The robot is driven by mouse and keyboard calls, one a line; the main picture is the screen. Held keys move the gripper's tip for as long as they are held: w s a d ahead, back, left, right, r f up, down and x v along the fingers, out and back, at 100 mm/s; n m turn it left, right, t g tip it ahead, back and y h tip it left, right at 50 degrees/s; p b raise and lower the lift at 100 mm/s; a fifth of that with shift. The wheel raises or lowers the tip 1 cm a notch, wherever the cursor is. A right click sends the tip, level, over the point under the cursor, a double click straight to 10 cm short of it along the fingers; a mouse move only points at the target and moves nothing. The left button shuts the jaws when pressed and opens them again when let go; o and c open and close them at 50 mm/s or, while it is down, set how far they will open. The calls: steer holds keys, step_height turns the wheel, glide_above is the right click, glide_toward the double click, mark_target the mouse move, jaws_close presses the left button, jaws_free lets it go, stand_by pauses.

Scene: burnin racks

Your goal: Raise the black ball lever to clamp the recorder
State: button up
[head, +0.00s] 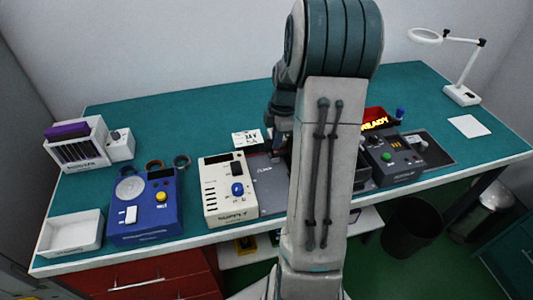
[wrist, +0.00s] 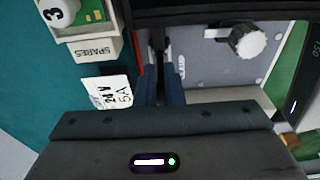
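My gripper (wrist: 160,62) shows in the wrist view with two blue fingers pointing up the picture, close together. A dark, narrow bar (wrist: 158,38) lies at the fingertips; it may be the lever, but I cannot make out a black ball. I cannot tell whether the fingers touch it. A grey plate (wrist: 205,72) with lettering lies beside the fingers, and shows in the head view (head: 268,190) partly behind my arm. The recorder cannot be identified with certainty; my arm hides much of that area in the head view.
A cream supply box (head: 217,205), a blue box (head: 148,222) and a white tray (head: 70,235) stand left. A dark box with a green button (head: 388,157) and a red READY sign (head: 375,119) are right.

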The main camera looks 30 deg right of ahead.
mark_target(276, 155)
steer(key=o, duration=0.5)
steer(key=shift+r, duration=0.1)
step_height(276, 155, up, 9)
steer(key=p, duration=0.6)
stand_by(0.5)
